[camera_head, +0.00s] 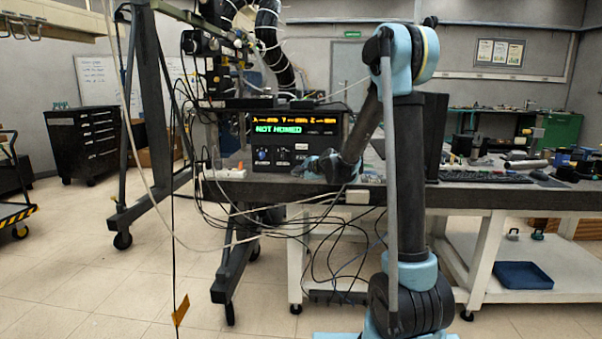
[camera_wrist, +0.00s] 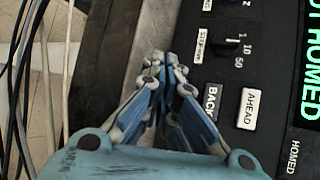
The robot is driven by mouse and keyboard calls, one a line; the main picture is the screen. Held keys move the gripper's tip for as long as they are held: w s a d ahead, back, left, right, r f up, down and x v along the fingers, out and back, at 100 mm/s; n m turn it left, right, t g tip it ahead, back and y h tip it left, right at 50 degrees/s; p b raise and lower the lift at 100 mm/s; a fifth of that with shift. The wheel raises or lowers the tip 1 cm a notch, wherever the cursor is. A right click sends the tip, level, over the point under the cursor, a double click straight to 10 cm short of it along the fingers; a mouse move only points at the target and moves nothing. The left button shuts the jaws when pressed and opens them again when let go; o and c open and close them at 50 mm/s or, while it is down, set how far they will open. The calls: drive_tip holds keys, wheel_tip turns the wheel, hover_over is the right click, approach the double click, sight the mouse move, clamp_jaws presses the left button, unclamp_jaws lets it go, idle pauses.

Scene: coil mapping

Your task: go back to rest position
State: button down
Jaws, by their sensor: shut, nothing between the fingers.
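My gripper (camera_wrist: 166,62) is shut and empty in the wrist view, its blue and grey fingers meeting at the tips. It is close to the front of a black control box (camera_wrist: 215,70). In the head view my arm reaches to the control box (camera_head: 270,143), whose lit display (camera_head: 290,125) reads NOT HOMED. The fingertips are hard to make out there. I cannot tell whether they touch the panel.
The workbench (camera_head: 475,196) carries a keyboard (camera_head: 485,176) and tools at the right. Loose cables (camera_head: 330,240) hang in front of the bench, close to my arm. A black wheeled frame (camera_head: 150,110) stands at the left. Open floor (camera_head: 100,270) lies at the lower left.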

drive_tip(key=shift+s, duration=0.1)
drive_tip(key=s+d+f+n+g+h, duration=0.2)
drive_tip(key=s+d, duration=0.7)
drive_tip(key=s, duration=0.7)
drive_tip(key=s+d+f+n+g+h, duration=0.3)
drive_tip(key=s+d+f+n, duration=0.2)
drive_tip(key=s, duration=1.2)
drive_tip(key=s+d+f+n+g+h, duration=0.3)
drive_tip(key=s+d+n, duration=0.4)
drive_tip(key=s+d, duration=0.6)
drive_tip(key=s, duration=0.4)
drive_tip(key=shift+s+d+f, duration=0.2)
drive_tip(key=shift+d, duration=0.2)
drive_tip(key=shift+w+f, duration=0.2)
drive_tip(key=shift+w, duration=0.25)
